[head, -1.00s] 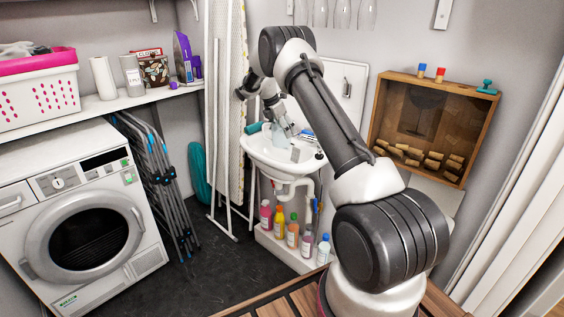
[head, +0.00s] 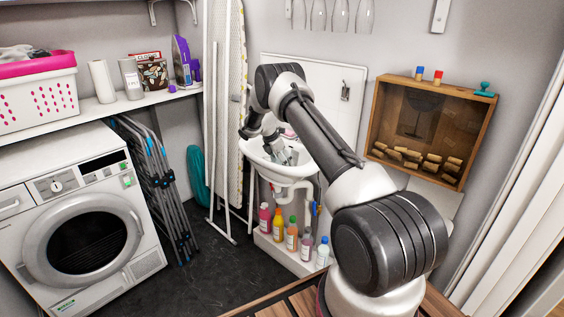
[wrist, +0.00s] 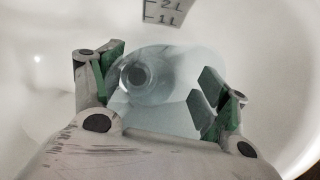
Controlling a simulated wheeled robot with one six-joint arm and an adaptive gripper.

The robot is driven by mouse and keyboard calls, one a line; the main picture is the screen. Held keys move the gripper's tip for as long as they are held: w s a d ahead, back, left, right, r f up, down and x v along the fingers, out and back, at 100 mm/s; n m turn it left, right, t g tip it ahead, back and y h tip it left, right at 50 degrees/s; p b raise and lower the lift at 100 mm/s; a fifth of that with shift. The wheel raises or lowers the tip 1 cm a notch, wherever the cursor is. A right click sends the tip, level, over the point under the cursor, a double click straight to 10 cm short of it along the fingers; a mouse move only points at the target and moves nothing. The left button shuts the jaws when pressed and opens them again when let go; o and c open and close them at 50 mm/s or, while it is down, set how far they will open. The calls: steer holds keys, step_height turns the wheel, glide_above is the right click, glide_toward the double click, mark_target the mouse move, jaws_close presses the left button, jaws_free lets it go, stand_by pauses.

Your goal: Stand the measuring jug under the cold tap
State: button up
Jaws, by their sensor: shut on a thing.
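My gripper (wrist: 160,95) is shut on the measuring jug (wrist: 172,68), a pale, see-through vessel between the green-padded fingers in the wrist view. A round grey ring shows through or on the jug. In the head view my gripper (head: 280,150) is low in the white basin (head: 259,156) on the back wall. Whether the jug touches the basin floor is unclear. I cannot make out the cold tap; my arm covers part of the basin.
Several bottles (head: 278,224) stand on a ledge under the basin. A wooden wall case (head: 432,125) hangs to the right. An ironing board (head: 228,110) and a folded drying rack (head: 160,190) stand left. The dryer (head: 80,225) is at far left, with dark floor between.

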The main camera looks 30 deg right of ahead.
steer(key=o, duration=1.1)
